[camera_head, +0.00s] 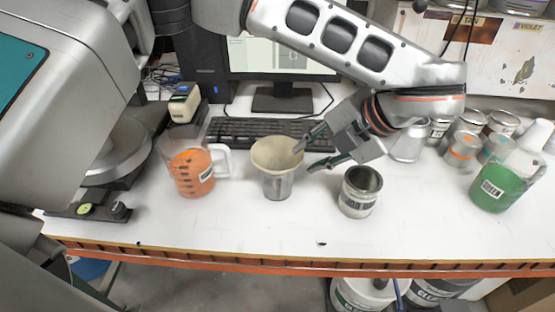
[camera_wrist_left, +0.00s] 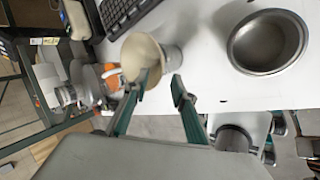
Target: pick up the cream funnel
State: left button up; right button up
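The cream funnel (camera_head: 272,153) sits mouth up in a metal can (camera_head: 278,186) near the middle of the white table in the head view. In the left wrist view the funnel (camera_wrist_left: 140,52) is just beyond the fingertips. My left gripper (camera_head: 304,159) comes in from the right side of the funnel, open and empty. One finger overlaps the funnel's right rim and mouth in the head view; the other is outside, to the right. The left wrist view also shows the gripper's (camera_wrist_left: 166,80) two fingers apart. I cannot tell whether either touches the funnel. My right gripper is out of view.
An orange-filled jug (camera_head: 191,174) stands left of the funnel. An open metal can (camera_head: 359,190) stands close on the right. A keyboard (camera_head: 256,132) lies behind. A green container (camera_head: 494,188) and several cans are at the far right. The table front is mostly clear.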

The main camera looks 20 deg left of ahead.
aim_at(298, 162)
pick_arm(q)
jog(key=p+x, duration=0.1)
jog(key=x, duration=0.3)
jog(key=shift+w, duration=0.1)
jog(key=shift+c, duration=0.7)
grip_shut()
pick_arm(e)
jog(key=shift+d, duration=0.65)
